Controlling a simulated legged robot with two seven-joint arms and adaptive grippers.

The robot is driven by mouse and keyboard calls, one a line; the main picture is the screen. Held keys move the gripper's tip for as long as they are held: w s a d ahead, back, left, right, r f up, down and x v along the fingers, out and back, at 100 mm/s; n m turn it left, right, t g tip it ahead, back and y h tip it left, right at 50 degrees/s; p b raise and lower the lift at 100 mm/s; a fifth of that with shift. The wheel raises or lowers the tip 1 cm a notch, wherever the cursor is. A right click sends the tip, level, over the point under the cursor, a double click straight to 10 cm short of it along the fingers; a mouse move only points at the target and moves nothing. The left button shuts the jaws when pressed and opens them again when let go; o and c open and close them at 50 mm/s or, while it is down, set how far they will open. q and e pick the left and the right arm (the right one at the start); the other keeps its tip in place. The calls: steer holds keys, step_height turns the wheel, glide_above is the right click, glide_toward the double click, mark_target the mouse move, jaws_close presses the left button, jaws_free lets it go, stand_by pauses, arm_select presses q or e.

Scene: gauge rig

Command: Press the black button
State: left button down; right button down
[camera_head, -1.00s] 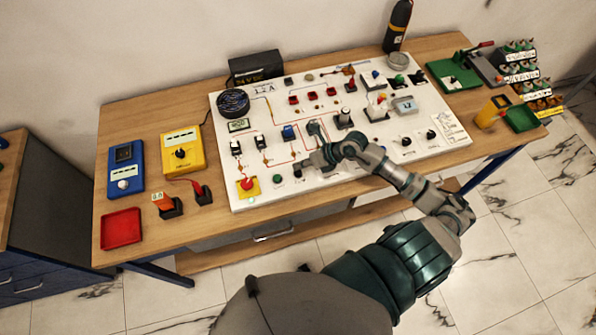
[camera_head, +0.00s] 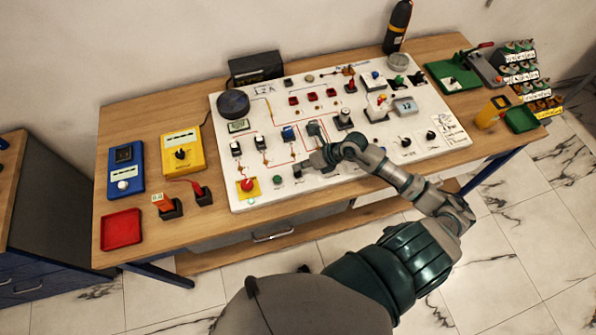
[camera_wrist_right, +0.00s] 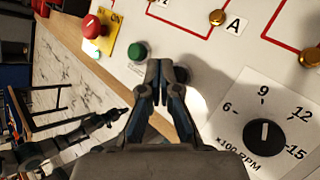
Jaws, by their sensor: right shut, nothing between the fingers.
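The black button (camera_head: 297,174) is on the white panel near its front edge, right of the green button (camera_head: 278,181). My right gripper (camera_head: 304,167) is at the black button in the head view, with its fingers shut and empty, pointing down at the panel. In the right wrist view the shut fingertips (camera_wrist_right: 161,70) cover part of the black button (camera_wrist_right: 182,74), which shows dark just right of them. I cannot tell whether the tips touch it. The green button (camera_wrist_right: 138,51) is clear to the left.
A red button on a yellow plate (camera_head: 247,186) sits at the panel's front left. A black dial knob (camera_wrist_right: 264,132) with an RPM scale is right of the fingers in the wrist view. Switches and red terminals fill the white panel (camera_head: 335,182). A red tray (camera_head: 121,229) lies at the table's left.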

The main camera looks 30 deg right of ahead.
mark_target(300, 172)
steer(key=shift+f, duration=0.35)
steer(key=shift+f+b, duration=0.5)
steer(key=shift+f, duration=0.05)
stand_by(0.8)
steer(key=shift+r+p, duration=0.8)
steer(key=shift+r, duration=0.2)
step_height(300, 172, up, 5)
steer(key=p, duration=0.4)
stand_by(0.3)
